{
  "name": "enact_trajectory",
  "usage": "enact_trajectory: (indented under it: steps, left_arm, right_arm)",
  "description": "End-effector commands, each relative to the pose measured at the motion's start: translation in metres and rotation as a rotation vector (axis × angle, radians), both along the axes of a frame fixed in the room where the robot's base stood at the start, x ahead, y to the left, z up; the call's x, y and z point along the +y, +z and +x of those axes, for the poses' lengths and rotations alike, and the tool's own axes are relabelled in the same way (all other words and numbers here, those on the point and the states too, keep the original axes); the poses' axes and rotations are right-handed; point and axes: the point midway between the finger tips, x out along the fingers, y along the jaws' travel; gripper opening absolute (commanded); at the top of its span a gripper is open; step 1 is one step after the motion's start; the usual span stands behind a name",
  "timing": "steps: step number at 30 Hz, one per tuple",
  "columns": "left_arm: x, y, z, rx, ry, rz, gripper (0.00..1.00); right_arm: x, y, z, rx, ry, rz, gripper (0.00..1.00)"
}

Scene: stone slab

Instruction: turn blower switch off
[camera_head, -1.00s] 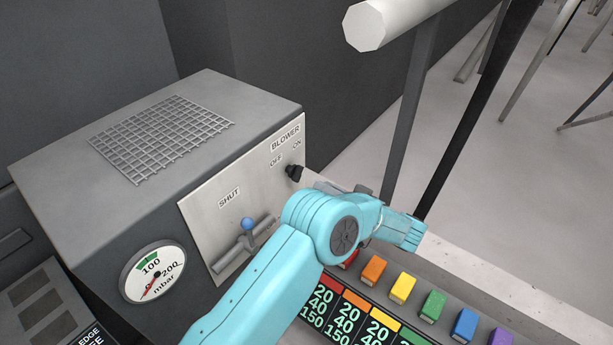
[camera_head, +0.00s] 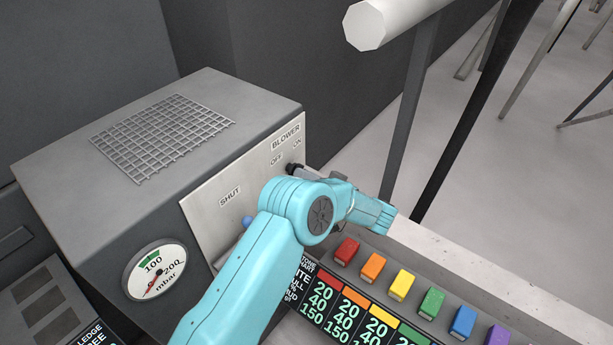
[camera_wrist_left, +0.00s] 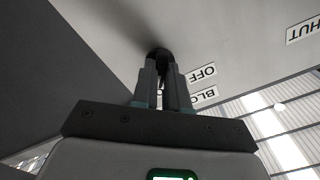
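The blower switch is a small dark knob (camera_head: 290,169) on the pale panel (camera_head: 225,222), below the ON and OFF labels under BLOWER. In the left wrist view the knob (camera_wrist_left: 158,53) sits at the fingertips. My left gripper (camera_head: 305,172) reaches it from the right, its arm bent across the panel's front. In the wrist view its two fingers (camera_wrist_left: 160,75) are close together with a narrow gap. I cannot tell whether they clamp the knob. The knob's pointing direction is hidden. My right gripper is not in view.
A blue-tipped lever (camera_head: 247,221) under SHUT is mostly hidden behind my left arm. A pressure gauge (camera_head: 155,271) is at the box's left. Coloured keys (camera_head: 402,285) line the ledge below. A pale horizontal bar (camera_head: 385,22) and posts stand at upper right.

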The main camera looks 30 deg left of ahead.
Motion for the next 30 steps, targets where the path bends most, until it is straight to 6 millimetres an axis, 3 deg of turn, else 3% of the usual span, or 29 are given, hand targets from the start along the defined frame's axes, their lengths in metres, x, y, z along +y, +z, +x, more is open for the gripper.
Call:
enact_trajectory:
  steps: [11,30]
  left_arm:
    - [0.0,-0.002,0.0,-0.102,0.001,-0.008,0.0]
    - [0.0,-0.005,0.0,-0.674,0.001,-0.054,0.0]
  right_arm:
    - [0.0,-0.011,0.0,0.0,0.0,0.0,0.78]
    - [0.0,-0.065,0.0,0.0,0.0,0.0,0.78]
